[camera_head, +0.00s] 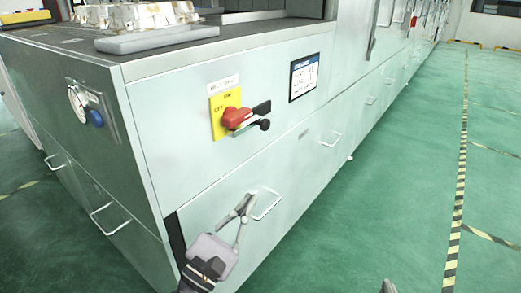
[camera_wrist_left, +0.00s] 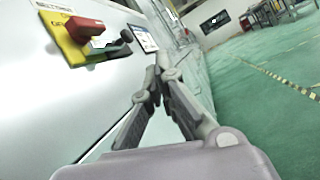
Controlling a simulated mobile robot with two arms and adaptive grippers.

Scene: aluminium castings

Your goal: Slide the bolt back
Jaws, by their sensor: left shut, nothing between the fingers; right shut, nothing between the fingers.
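A red rotary handle (camera_head: 236,117) sits on a yellow plate (camera_head: 218,125) marked ON and OFF, on the cabinet front. A black bar (camera_head: 261,108) and a black round knob (camera_head: 264,125) stick out just right of the handle; I cannot tell which part is the bolt. The red handle (camera_wrist_left: 84,28) and black knob (camera_wrist_left: 126,36) also show at upper left in the left wrist view. My left gripper (camera_head: 247,201) is shut and empty, below the switch, with its tips near a drawer handle. My right gripper (camera_head: 388,286) barely shows at the bottom edge, shut and empty.
A drawer handle (camera_head: 265,204) stands out right by my left fingertips; whether they touch is unclear. A framed label (camera_head: 304,77) is right of the switch. A dial gauge with a blue knob (camera_head: 95,118) is on the cabinet's left side. The green floor (camera_head: 400,170) is clear.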

